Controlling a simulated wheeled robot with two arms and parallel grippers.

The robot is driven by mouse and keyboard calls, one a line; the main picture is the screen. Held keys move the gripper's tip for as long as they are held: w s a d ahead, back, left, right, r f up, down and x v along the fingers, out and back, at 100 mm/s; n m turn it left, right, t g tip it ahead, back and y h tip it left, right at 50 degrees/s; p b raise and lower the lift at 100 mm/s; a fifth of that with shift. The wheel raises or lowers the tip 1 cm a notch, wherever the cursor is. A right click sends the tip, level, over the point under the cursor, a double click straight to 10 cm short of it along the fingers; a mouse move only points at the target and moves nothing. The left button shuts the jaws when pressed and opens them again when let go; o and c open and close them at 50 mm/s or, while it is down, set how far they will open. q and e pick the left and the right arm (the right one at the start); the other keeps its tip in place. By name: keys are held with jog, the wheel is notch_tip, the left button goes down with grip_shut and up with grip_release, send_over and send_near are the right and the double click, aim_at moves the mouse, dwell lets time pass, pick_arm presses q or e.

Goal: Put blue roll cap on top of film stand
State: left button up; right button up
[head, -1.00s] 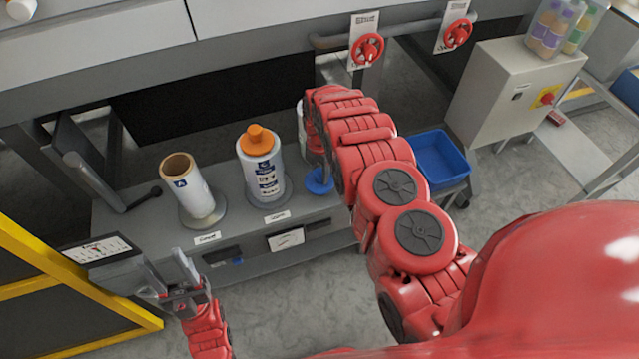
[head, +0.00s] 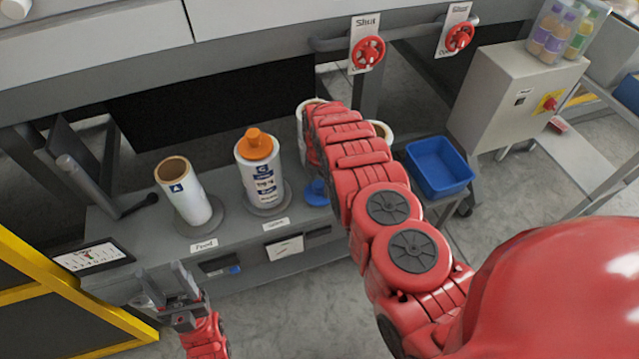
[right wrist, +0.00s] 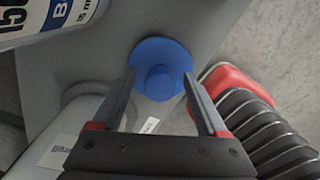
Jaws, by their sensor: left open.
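The blue roll cap (head: 317,193) lies on the grey shelf, partly behind my right arm; its round disc and raised knob show in the right wrist view (right wrist: 161,55). My right gripper (right wrist: 160,82) is open, its fingers on either side of the knob with gaps; I cannot tell whether they touch the cap. It is hidden behind my arm in the head view. A white film roll with an open brown core (head: 186,200) stands on a round base at the left. Another roll (head: 262,185) wears an orange cap (head: 255,145). My left gripper (head: 168,287) is open and empty in front of the shelf.
More rolls stand partly hidden behind my right arm, one showing at its right (head: 381,131). A blue bin (head: 438,168) and a grey control box (head: 515,95) are to the right. A yellow frame (head: 45,285) stands at the left.

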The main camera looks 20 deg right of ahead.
aim_at(319, 183)
jog(key=shift+r, duration=0.7)
notch_tip(319, 183, up, 8)
jog(key=shift+r+b, duration=0.2)
jog(key=shift+b, duration=0.35)
jog(key=shift+r+p, duration=0.65)
jog(key=shift+r, duration=0.65)
